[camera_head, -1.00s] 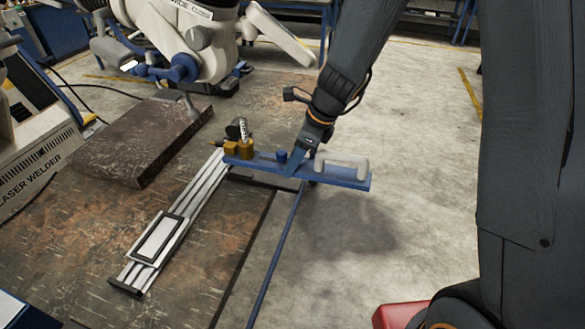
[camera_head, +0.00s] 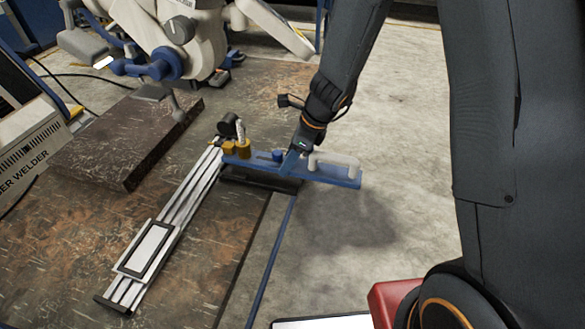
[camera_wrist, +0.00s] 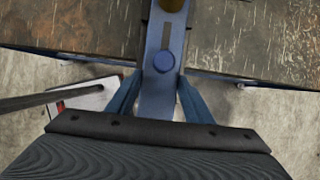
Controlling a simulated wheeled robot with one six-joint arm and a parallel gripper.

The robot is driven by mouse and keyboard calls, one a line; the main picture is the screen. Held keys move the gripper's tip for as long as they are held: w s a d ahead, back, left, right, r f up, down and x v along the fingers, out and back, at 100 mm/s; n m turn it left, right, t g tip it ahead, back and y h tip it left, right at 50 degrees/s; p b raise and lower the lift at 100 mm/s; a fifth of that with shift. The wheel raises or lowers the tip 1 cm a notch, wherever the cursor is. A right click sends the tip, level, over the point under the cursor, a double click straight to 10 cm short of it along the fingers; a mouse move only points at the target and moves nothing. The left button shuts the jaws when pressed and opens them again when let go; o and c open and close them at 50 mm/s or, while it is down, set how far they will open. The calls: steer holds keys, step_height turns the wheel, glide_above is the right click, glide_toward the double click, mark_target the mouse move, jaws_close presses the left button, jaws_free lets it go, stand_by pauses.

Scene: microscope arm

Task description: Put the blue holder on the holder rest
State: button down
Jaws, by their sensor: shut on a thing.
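The blue holder (camera_head: 333,177) is a long flat bar with a pale handle at its right end and brass fittings (camera_head: 241,148) at its left end. My gripper (camera_head: 292,161) is shut on its middle; in the wrist view my fingers (camera_wrist: 157,95) sit either side of the bar beside a blue knob (camera_wrist: 164,61). The bar is roughly level, its left end by the rail's far end and its right end past the table edge. A dark block (camera_head: 262,180) under the bar may be the holder rest. I cannot tell whether they touch.
A silver rail (camera_head: 172,217) with a framed plate (camera_head: 147,250) lies along the worn table (camera_head: 215,270). A dark slab (camera_head: 120,150) and the white microscope arm (camera_head: 150,30) stand behind left. A laser welder (camera_head: 30,150) is at far left. Open floor lies right.

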steer(key=shift+f, duration=1.8)
steer(key=shift+f+b, duration=0.15)
steer(key=shift+b, duration=0.15)
steer(key=c, duration=0.9)
jaws_free()
steer(key=shift+s, duration=0.1)
